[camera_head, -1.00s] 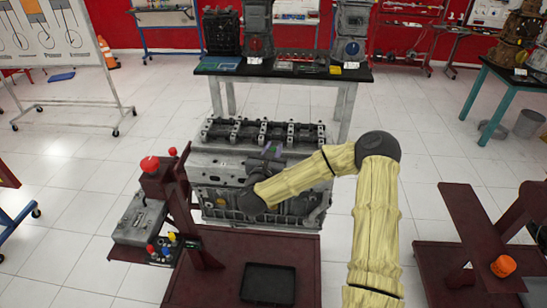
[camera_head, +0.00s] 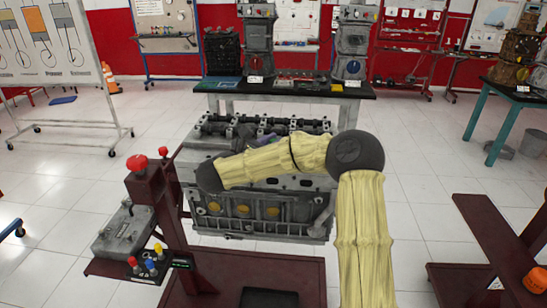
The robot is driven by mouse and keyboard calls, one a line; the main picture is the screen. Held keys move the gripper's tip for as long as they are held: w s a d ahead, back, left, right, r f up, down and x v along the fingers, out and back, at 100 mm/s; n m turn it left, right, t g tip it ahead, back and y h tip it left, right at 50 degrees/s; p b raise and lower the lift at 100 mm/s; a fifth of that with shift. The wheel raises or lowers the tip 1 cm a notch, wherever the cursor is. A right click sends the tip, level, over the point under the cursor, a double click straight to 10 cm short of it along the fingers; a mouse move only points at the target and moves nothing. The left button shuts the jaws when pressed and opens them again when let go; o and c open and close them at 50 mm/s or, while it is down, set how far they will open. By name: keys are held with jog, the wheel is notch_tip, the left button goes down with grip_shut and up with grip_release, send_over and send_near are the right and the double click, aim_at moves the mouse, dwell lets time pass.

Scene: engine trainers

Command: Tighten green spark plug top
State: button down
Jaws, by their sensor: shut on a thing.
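The grey engine block (camera_head: 262,183) stands in the middle of the view, with its dark valve gear (camera_head: 296,124) along the top. My gripper (camera_head: 262,140) is at the left part of the engine's top, small and partly hidden by my yellow arm. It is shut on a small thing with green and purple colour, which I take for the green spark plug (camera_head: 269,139). Whether the plug sits in its hole cannot be told at this size.
A dark red stand holds a grey box (camera_head: 125,230) and red, blue and yellow topped plugs (camera_head: 150,266) at the left. A bench (camera_head: 285,88) with engine parts stands behind the engine. A dark red frame (camera_head: 490,245) is at the right. White floor lies open on both sides.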

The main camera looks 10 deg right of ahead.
jog(key=shift+f+m+g+h+b, duration=0.15)
jog(key=shift+m+g+h+b, duration=0.9)
jog(key=shift+b, duration=1.35)
jog(key=shift+f+m+g+h+b, duration=0.15)
jog(key=shift+m+g+h+b, duration=0.4)
jog(key=shift+g+b, duration=1.4)
jog(key=m+g+b, duration=0.2)
jog(key=g+b, duration=0.1)
jog(key=shift+r+m+b, duration=0.2)
jog(key=shift+m+b, duration=0.15)
jog(key=shift+m, duration=0.05)
jog(key=shift+r+m+g+p, duration=0.15)
jog(key=shift+m+g+p, duration=0.15)
jog(key=shift+m+g, duration=0.85)
jog(key=shift+w+m+g+p, duration=0.1)
jog(key=shift+m+g+p, duration=0.25)
jog(key=shift+g+p, duration=0.8)
jog(key=shift+m+g+p, duration=0.6)
jog(key=shift+g+p, duration=0.3)
jog(key=shift+p, duration=0.25)
jog(key=shift+g, duration=0.3)
jog(key=shift+f, duration=0.2)
